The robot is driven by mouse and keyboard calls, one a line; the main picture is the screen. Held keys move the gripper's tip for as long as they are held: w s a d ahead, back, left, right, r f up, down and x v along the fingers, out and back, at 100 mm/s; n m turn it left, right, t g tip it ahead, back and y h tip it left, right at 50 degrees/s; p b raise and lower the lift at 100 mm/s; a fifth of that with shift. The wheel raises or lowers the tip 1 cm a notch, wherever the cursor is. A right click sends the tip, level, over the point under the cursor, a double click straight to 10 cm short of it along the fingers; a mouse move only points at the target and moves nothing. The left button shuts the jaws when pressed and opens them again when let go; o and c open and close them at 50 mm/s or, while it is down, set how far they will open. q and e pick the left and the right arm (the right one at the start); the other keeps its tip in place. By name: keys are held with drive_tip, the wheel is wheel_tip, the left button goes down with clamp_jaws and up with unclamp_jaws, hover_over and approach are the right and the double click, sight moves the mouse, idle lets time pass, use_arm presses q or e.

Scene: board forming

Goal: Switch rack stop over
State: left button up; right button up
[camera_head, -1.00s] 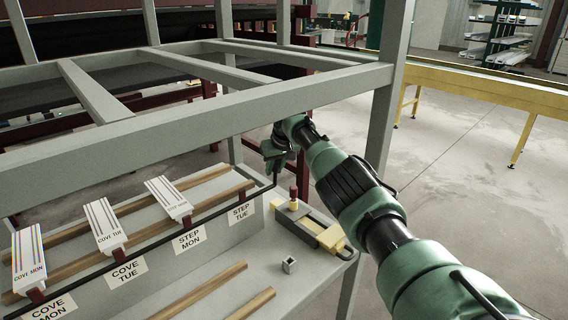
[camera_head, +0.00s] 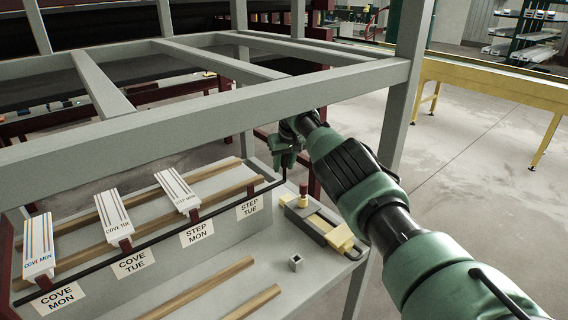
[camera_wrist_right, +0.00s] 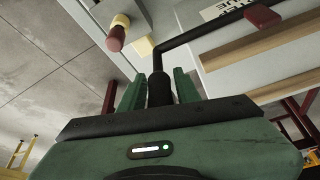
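The rack stop is a long black rod (camera_head: 155,232) with dark red tabs (camera_head: 125,245), along the front of the sloped rack. Its right end bends up into a crank, which also shows in the right wrist view (camera_wrist_right: 200,33). My right gripper (camera_head: 285,160) is at the crank's end. In the wrist view its green fingers (camera_wrist_right: 159,86) stand on both sides of the black grip (camera_wrist_right: 158,92). Whether they press on it is unclear. Three white boards, COVE MON (camera_head: 38,248), COVE TUE (camera_head: 113,216) and STEP MON (camera_head: 177,190), lean with lower ends at the tabs. The STEP TUE place is empty.
A grey frame beam (camera_head: 200,115) crosses above the rack. A fixture with a yellow block (camera_head: 340,238) and a red-topped post (camera_head: 303,197) stands right of the rack. A small grey square cup (camera_head: 296,263) and wooden rails (camera_head: 205,286) are on the front table.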

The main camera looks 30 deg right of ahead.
drive_tip(key=shift+o, duration=0.2)
drive_tip(key=shift+w, duration=0.15)
drive_tip(key=shift+r, duration=0.1)
drive_tip(key=shift+p+v, duration=0.35)
drive_tip(key=shift+v, duration=0.45)
drive_tip(key=shift+b+v, duration=0.65)
drive_tip(key=shift+v, duration=0.55)
drive_tip(key=s+a+b, duration=0.3)
drive_tip(key=s+b, duration=0.3)
drive_tip(key=s, duration=0.6)
drive_tip(key=shift+r, duration=0.3)
drive_tip(key=shift+a+f, duration=0.1)
